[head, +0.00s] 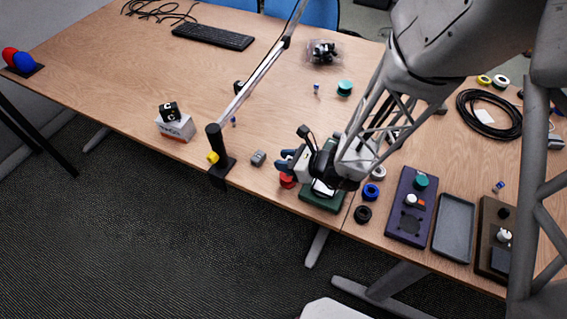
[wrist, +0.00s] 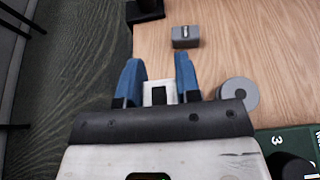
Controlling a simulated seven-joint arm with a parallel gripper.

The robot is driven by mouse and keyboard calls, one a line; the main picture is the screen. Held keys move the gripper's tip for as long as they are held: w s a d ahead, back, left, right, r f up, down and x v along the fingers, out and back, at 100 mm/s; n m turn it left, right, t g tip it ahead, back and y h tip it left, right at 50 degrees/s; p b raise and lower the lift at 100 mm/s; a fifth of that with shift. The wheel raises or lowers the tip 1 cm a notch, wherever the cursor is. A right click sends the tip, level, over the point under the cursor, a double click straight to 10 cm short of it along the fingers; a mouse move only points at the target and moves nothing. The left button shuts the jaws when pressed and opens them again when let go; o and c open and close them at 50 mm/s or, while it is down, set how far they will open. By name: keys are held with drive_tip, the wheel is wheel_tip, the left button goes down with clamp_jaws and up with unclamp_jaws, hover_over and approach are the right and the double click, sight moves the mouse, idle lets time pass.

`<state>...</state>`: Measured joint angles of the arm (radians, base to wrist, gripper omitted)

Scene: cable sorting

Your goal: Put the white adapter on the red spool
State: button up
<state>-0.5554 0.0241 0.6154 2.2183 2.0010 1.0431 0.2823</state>
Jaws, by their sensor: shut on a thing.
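My gripper (head: 284,160) has blue fingers and is held above the table near its front edge. The fingers also show in the wrist view (wrist: 158,84). They are shut on the white adapter (wrist: 147,96), a small white piece with a dark middle. The adapter is apart from this disc.
A grey block (head: 258,158) lies left of my gripper; it is ahead in the wrist view (wrist: 185,37). A black stand (head: 217,150) rises at the front edge. A green board (head: 313,204) lies beneath my wrist. Blue (head: 371,192) and black (head: 363,214) spools lie right.

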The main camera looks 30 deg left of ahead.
drive_tip(key=shift+w+a, duration=0.5)
drive_tip(key=shift+f, duration=0.1)
drive_tip(key=shift+f, duration=1.7)
drive_tip(key=shift+f, duration=0.15)
drive_tip(key=o, duration=0.9)
drive_tip(key=shift+d+r, duration=0.4)
drive_tip(key=shift+d, duration=0.2)
drive_tip(key=shift+v, duration=5.35)
